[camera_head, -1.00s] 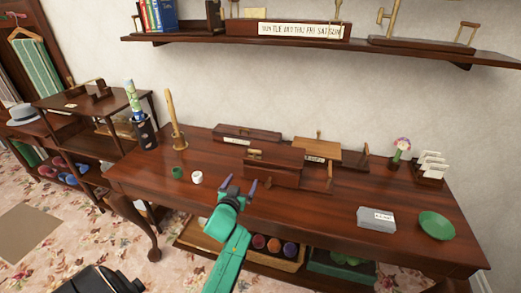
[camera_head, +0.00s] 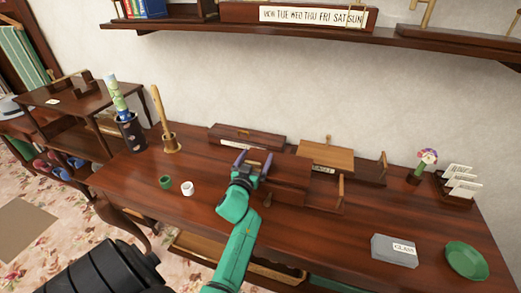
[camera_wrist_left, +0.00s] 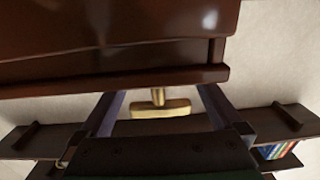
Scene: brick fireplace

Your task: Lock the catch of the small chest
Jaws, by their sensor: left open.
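The small chest (camera_head: 290,174) is a dark red-brown wooden box on the long table, partly hidden behind my left gripper in the head view. My left gripper (camera_head: 253,160) is open at the chest's left part. In the left wrist view the chest's dark wood (camera_wrist_left: 110,35) fills the top. A brass T-shaped catch (camera_wrist_left: 160,108) sticks out past its edge, between the two open fingers of my left gripper (camera_wrist_left: 161,98). I cannot tell whether the fingers touch it. My right gripper is not in view.
On the table (camera_head: 330,225), a long dark box (camera_head: 246,136) and a box with a lighter lid (camera_head: 326,153) stand close behind the chest.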

